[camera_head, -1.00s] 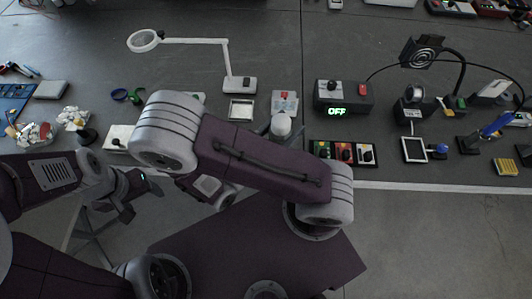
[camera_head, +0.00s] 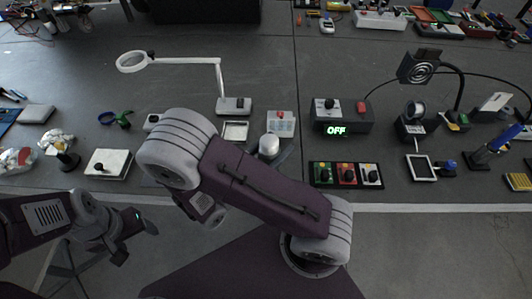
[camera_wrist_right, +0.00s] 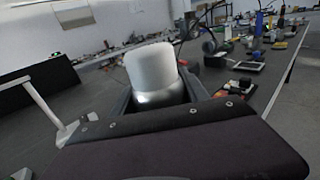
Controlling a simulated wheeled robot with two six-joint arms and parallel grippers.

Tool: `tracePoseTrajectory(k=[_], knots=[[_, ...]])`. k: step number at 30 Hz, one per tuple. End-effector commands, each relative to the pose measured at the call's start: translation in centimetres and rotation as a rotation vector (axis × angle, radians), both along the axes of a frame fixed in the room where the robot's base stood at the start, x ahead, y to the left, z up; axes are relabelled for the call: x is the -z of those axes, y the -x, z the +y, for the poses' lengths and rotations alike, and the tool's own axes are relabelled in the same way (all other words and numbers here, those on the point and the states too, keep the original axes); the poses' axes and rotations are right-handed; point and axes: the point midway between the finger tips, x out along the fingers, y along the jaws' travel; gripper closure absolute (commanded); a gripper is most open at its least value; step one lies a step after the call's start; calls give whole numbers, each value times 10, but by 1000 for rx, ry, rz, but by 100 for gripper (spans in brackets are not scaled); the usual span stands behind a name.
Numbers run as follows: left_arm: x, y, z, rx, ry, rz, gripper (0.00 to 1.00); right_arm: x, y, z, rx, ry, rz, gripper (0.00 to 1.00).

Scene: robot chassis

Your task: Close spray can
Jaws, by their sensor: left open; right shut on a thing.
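A spray can (camera_wrist_right: 151,69) with a rounded white cap over a silver metallic body stands between the fingers of my right gripper (camera_wrist_right: 160,97) in the right wrist view. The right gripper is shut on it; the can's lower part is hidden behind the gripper. In the head view the white cap of the spray can (camera_head: 269,144) shows above my right arm. The cap sits on top of the can. My left gripper (camera_head: 136,230) is open and empty, low at the left, in front of the table edge and away from the can.
A magnifier lamp (camera_head: 233,105) stands behind the can. A box reading OFF (camera_head: 343,127) and a panel with knobs (camera_head: 345,174) are to its right. A white box with a black knob (camera_head: 108,163) sits left.

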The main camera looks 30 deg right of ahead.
Motion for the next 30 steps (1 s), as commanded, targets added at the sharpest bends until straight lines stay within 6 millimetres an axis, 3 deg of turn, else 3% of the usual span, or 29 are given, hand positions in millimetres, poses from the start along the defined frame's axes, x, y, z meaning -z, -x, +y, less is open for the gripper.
tracePoseTrajectory(k=[3,9,19,25,30], knots=[[4,0,0,0,0,0,31,17,-26,-4,5,2,-1,100],[6,0,0,0,0,0,31,31,-52,-6,1,1,0,100],[6,0,0,0,0,0,31,33,-55,-6,-1,2,-1,100],[12,0,0,0,0,0,31,64,-55,-6,-1,4,2,100],[13,0,0,0,0,0,31,73,-55,-6,-1,2,-1,100]])
